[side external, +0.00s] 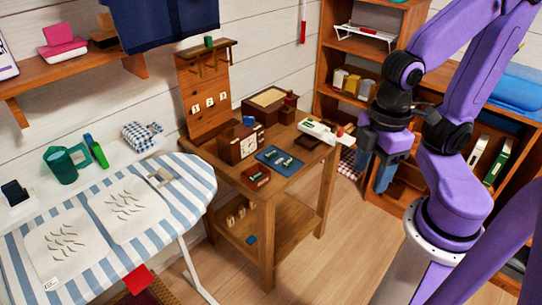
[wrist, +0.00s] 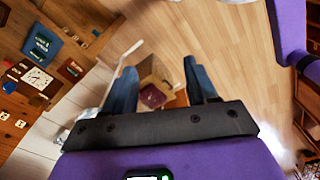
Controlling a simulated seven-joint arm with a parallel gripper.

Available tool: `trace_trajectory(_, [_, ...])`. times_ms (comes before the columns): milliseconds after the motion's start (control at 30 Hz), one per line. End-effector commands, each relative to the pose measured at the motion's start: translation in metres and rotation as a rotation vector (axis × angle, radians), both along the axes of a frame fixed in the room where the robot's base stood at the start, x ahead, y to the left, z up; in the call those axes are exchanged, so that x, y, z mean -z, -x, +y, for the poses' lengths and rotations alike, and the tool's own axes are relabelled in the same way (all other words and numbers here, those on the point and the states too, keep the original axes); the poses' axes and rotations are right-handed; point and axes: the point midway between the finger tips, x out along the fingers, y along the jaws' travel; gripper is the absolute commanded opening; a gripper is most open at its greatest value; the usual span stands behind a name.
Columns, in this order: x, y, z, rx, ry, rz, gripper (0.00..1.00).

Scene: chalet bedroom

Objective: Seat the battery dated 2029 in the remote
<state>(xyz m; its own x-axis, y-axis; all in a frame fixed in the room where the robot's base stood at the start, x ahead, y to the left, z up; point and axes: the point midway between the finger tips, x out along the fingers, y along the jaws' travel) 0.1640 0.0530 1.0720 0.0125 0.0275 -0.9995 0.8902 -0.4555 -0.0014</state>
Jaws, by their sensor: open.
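A blue mat (side external: 268,163) lies on the wooden table with small green-and-white pieces on it that look like batteries; the mat also shows at the upper left of the wrist view (wrist: 35,56). A white device (side external: 316,129) with a dark slot and a red part lies at the table's right back corner; it may be the remote. Dates are too small to read. My gripper (side external: 374,172) is open and empty, right of the table and apart from it. Its two blue fingers also show in the wrist view (wrist: 160,85), with nothing between them.
A small red-brown box (side external: 256,184) stands at the table's front edge. A brown clock (side external: 238,142) and a wooden rack with numbered tags stand behind the mat. An ironing board (side external: 196,182) is at left, shelves (side external: 325,70) behind. Clear floor (side external: 330,250) lies right of the table.

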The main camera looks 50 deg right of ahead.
Motion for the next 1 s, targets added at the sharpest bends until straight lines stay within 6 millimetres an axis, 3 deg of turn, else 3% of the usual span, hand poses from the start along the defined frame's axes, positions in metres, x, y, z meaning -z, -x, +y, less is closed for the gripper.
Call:
trace_trajectory(167, [-0.001,-0.005,0.003,0.027,0.001,0.001,0.57])
trace_trajectory(367, [-0.004,-0.044,0.021,0.254,0.003,0.006,0.57])
trace_trajectory(700, [-0.002,-0.157,0.043,0.842,0.003,0.016,0.57])
trace_trajectory(1000, [0.015,-0.260,0.026,1.358,0.002,0.024,0.57])
